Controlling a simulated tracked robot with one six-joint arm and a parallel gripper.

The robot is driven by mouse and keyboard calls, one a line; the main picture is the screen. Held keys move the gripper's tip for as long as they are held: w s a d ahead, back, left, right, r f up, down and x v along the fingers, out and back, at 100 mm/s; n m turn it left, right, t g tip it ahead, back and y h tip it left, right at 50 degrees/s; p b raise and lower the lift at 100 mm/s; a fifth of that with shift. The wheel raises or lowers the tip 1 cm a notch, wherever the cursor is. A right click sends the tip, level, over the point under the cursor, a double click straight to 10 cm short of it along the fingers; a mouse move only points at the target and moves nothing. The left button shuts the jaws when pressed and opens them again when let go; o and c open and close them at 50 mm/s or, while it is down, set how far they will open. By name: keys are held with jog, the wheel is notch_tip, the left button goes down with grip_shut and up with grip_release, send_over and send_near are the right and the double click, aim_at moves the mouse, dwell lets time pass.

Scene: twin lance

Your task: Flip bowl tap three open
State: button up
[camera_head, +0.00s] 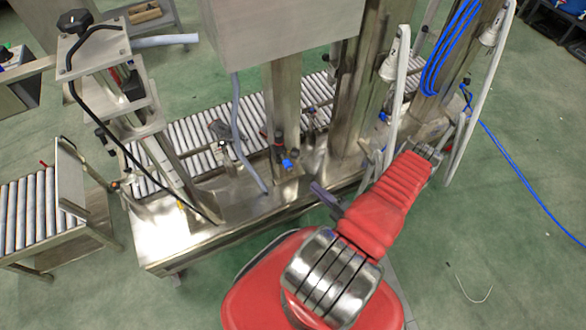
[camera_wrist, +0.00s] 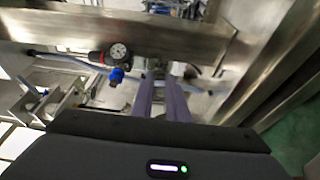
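I cannot make out for certain which fitting is bowl tap three in either view. My gripper (camera_head: 319,190) shows in the head view as purple fingers pointing towards the steel machine, in front of its near edge. In the wrist view, the two purple fingers of my gripper (camera_wrist: 160,84) reach forward with a narrow gap between them. I see nothing clearly held in that gap. Small grey metal fittings (camera_wrist: 182,69) lie beyond the fingertips, partly hidden.
The steel machine deck (camera_head: 180,235) carries upright columns (camera_head: 283,95) and a roller conveyor (camera_head: 185,130) behind. White hoses (camera_head: 399,95) hang near my forearm. A blue hose (camera_head: 520,165) crosses the floor. Green floor (camera_head: 480,230) is mostly clear at right.

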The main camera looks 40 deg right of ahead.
jog(key=shift+w, duration=0.1)
jog(key=w, duration=1.3)
jog(key=shift+w+a, duration=0.15)
jog(key=shift+w, duration=0.15)
jog(key=shift+c, duration=0.5)
grip_shut()
